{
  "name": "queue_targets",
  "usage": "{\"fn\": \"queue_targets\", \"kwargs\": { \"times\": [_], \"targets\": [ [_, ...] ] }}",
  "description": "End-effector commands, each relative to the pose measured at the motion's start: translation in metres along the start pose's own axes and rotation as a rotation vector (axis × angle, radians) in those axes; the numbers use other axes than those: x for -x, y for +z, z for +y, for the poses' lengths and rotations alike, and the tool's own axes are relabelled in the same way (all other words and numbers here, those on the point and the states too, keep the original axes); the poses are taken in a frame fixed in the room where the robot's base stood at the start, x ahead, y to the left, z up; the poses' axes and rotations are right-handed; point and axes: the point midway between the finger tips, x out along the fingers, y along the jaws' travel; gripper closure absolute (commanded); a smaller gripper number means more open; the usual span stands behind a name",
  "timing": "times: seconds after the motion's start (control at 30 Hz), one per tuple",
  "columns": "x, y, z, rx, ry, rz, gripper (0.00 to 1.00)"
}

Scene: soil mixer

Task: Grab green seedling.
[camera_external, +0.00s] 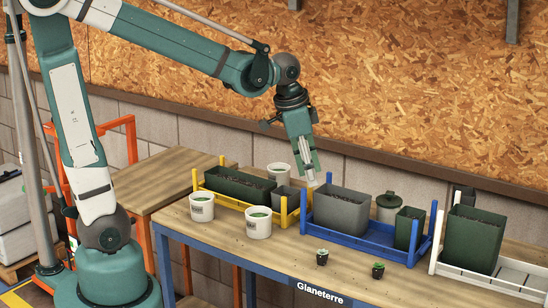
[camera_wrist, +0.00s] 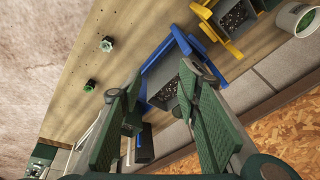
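The green seedling (camera_external: 378,270) sits in a small dark pot near the table's front edge, right of centre. It also shows in the wrist view (camera_wrist: 90,85), left of my fingers. A paler, whitish-green seedling (camera_external: 322,257) in a similar dark pot stands to its left; it is the upper one in the wrist view (camera_wrist: 106,44). My gripper (camera_external: 312,180) points down above the back of the table, near the left end of the blue tray (camera_external: 375,245). Its fingers (camera_wrist: 160,75) are spread apart with nothing between them. Both seedlings stand clear of it.
The blue tray holds a grey planter (camera_external: 341,208) and a dark green pot (camera_external: 408,229). A yellow tray (camera_external: 236,205) with planters is left; a white tray (camera_external: 480,265) with a tall green planter (camera_external: 474,240) is right. White buckets (camera_external: 258,225) stand at the left. Bare wood surrounds the seedlings.

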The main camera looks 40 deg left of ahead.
Motion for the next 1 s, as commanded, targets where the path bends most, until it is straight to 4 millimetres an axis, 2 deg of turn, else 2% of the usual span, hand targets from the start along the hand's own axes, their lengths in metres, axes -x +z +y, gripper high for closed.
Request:
{"fn": "queue_targets", "kwargs": {
  "times": [0.1, 0.4, 0.7, 1.0],
  "targets": [
    [-0.002, -0.022, 0.015, -0.071, 0.021, -0.020, 0.67],
    [-0.017, -0.067, 0.058, -0.246, 0.071, -0.071, 0.67],
    [-0.035, -0.105, 0.108, -0.420, 0.120, -0.121, 0.67],
    [-0.055, -0.133, 0.164, -0.591, 0.167, -0.168, 0.67]
  ]
}}
